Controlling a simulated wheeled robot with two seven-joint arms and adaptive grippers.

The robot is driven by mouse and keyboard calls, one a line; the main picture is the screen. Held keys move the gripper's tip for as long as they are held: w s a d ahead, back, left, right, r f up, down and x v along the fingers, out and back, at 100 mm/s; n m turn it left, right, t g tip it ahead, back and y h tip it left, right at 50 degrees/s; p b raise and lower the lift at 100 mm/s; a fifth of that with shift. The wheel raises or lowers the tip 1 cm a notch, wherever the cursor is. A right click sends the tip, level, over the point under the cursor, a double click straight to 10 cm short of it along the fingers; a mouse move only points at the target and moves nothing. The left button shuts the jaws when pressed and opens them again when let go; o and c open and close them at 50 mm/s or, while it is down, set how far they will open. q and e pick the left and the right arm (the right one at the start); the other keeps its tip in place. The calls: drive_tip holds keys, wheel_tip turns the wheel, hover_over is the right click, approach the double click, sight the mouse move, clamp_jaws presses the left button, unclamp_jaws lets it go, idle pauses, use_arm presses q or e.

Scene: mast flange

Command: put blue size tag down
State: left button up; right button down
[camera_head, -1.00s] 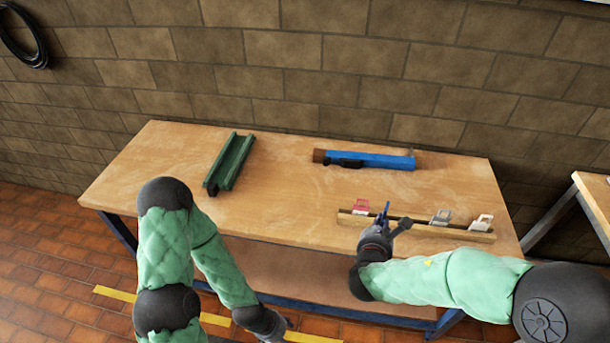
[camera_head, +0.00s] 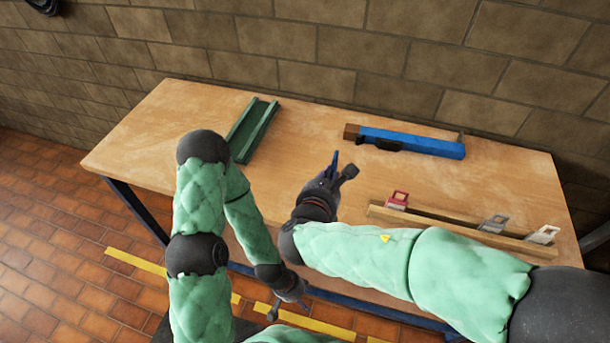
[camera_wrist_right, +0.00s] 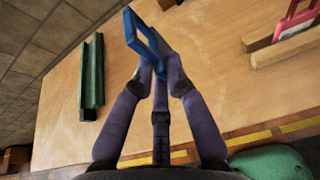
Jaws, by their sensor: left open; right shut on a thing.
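The blue size tag (camera_wrist_right: 142,38) is a flat blue frame with an opening in it. In the right wrist view it stands up between the fingertips of my right gripper (camera_wrist_right: 160,82), which is shut on it. In the head view the tag (camera_head: 335,160) shows as a thin blue piece at the tip of my right gripper (camera_head: 342,173), above the bare middle of the table (camera_head: 160,135). I cannot tell its exact height over the wood. My left gripper (camera_head: 288,303) is open and low, in front of the table's front edge.
A wooden rack (camera_head: 460,229) holds a red tag (camera_head: 397,200) and two pale tags (camera_head: 493,224) (camera_head: 542,235) at right. A green channel (camera_head: 252,131) lies at back left. A blue tool-like bar (camera_head: 412,141) lies at the back. Bare tabletop lies between them.

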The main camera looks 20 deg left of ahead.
drive_tip(key=shift+w+a+f+b, duration=0.9)
drive_tip(key=shift+a+f, duration=0.6)
drive_tip(key=shift+f, duration=0.4)
drive_tip(key=shift+w+a+f+b, duration=0.95)
drive_tip(key=shift+a+f, duration=0.6)
drive_tip(key=shift+f, duration=0.4)
drive_tip(key=shift+w+a+f+b, duration=0.9)
drive_tip(key=shift+a+f, duration=0.6)
drive_tip(key=shift+f, duration=0.4)
drive_tip(key=shift+f, duration=0.2)
drive_tip(key=c, duration=1.2)
unclamp_jaws()
drive_tip(key=shift+c, duration=0.2)
drive_tip(key=shift+r, duration=0.1)
